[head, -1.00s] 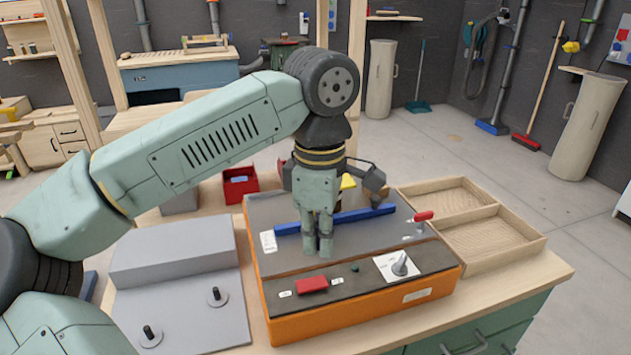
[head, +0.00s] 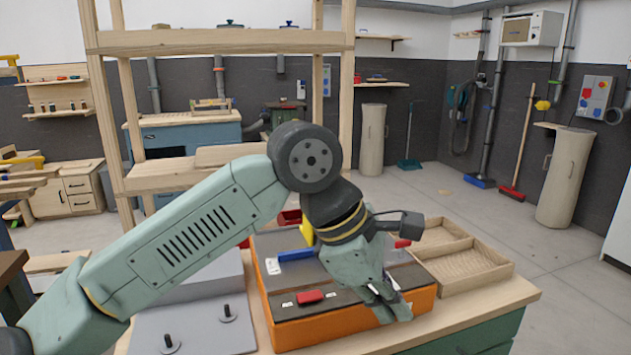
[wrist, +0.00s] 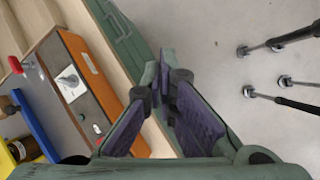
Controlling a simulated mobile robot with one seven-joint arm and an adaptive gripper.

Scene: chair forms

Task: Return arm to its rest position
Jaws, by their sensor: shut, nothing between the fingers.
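My gripper (head: 389,306) is shut and empty. In the head view it hangs in front of the right part of the orange machine (head: 340,330) on the workbench, tilted down to the right. My arm crosses the view from the lower left and hides part of the machine. In the wrist view my gripper (wrist: 166,75) shows its fingers together over the bench edge, with the machine (wrist: 92,75) to the left and the floor to the right.
A wooden tray with two compartments (head: 478,281) stands right of the machine. A grey fixture plate (head: 190,335) with black pegs lies left of it. A blue bar (head: 296,255) and a red switch (head: 309,297) are on the machine. A wooden frame (head: 215,40) stands behind.

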